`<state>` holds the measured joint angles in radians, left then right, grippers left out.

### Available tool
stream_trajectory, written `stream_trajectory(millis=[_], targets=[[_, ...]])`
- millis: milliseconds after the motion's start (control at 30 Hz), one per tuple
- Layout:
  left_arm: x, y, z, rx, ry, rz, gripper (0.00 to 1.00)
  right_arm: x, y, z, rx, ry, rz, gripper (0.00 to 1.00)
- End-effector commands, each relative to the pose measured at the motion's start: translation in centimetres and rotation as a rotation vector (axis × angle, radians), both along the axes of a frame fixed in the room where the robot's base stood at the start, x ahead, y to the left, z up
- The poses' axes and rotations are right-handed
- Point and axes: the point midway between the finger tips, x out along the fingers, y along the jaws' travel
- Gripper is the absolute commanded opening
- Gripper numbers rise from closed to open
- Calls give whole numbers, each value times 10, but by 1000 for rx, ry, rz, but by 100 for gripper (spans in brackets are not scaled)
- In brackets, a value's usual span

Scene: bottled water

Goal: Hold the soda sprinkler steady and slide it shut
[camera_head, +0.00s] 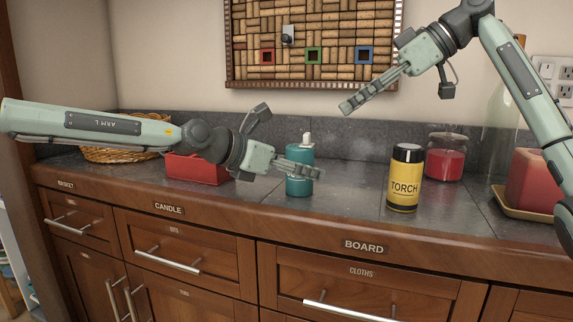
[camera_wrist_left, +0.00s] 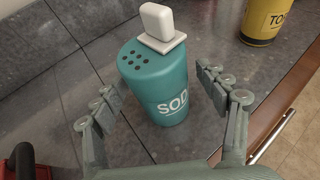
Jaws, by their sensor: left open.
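The teal soda sprinkler (camera_head: 299,183) stands upright on the grey counter. The left wrist view shows its top with several dark holes (camera_wrist_left: 139,57) uncovered. Its white slide with a raised knob (camera_wrist_left: 158,24) sits toward the far side of the top, overhanging the rim. My left gripper (camera_wrist_left: 163,92) is open, with one finger on each side of the sprinkler's body. Gaps show beside the body, so it is not clamped. My right gripper (camera_head: 348,106) is in the air, above and right of the sprinkler; its fingers are seen edge-on.
A yellow and black TORCH canister (camera_head: 405,180) stands right of the sprinkler. Behind it is a jar with red contents (camera_head: 446,160); a red candle (camera_head: 535,180) sits far right. A red box (camera_head: 197,168) and a wicker basket (camera_head: 118,152) are left. Clear counter lies between sprinkler and canister.

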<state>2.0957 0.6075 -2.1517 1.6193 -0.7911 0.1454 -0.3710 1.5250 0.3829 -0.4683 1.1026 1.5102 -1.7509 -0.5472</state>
Motion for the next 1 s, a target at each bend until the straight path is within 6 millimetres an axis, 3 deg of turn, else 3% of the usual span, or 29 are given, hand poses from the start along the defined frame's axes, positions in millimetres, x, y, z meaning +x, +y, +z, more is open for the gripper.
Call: stream_trajectory(millis=[333,800,1000], targets=[[3,-4,-1,-2,-1,0,74,0,0,0,0,0,0,34],[3,-3,-1,-1,-2,1,17,0,0,0,0,0,0,34],[3,-3,-1,-1,-2,1,15,0,0,0,0,0,0,34]])
